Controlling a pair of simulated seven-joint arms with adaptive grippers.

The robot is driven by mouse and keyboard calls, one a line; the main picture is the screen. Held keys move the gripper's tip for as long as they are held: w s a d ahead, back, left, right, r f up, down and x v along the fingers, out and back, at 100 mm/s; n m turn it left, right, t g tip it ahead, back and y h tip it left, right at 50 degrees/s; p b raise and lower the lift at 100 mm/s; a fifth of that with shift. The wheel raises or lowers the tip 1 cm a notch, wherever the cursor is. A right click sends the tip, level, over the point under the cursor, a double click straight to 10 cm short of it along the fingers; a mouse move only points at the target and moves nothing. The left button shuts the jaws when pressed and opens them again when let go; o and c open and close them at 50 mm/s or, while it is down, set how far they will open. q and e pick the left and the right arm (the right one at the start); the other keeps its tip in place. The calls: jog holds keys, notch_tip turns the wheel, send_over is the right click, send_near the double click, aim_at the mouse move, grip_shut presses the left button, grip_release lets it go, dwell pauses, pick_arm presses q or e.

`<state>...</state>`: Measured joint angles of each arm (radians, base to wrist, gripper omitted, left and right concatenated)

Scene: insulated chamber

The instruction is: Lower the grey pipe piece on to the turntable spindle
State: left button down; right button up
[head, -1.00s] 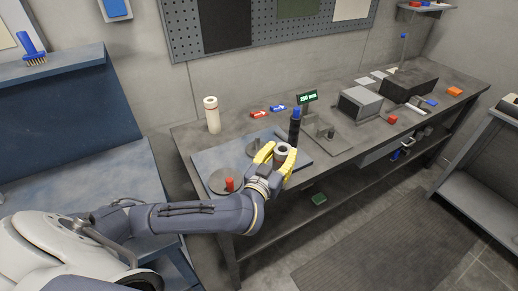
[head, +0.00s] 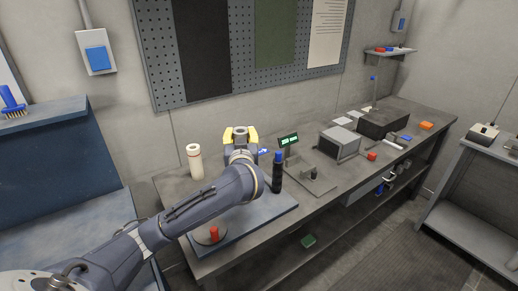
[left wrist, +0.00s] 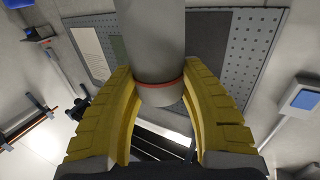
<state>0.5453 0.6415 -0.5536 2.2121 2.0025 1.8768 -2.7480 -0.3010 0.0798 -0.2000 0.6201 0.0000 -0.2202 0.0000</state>
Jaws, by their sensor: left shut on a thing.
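My left gripper (head: 240,135) is shut on the grey pipe piece (head: 241,130) and holds it up above the back of the bench. In the left wrist view the pipe piece (left wrist: 152,40) stands between the yellow fingers (left wrist: 160,100), with a red band near its lower end. A round disc (head: 207,238) with a red block (head: 214,233) on it sits at the front left of the blue-grey plate (head: 255,218). My arm covers much of the plate, and I cannot make out the turntable spindle. My right gripper is not in view.
A dark blue-capped post (head: 277,172) stands close to my forearm on the right. Behind it is a green-lit display (head: 289,141). Boxes (head: 340,143) stand farther right. A pegboard (head: 160,80) hangs behind.

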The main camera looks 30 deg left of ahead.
pick_arm(q)
jog(key=shift+a+f, duration=0.2)
jog(key=shift+f, duration=2.65)
jog(key=shift+a+f, duration=0.2)
jog(key=shift+f, duration=2.95)
jog(key=c, duration=0.7)
grip_release()
jog(key=shift+c, duration=0.2)
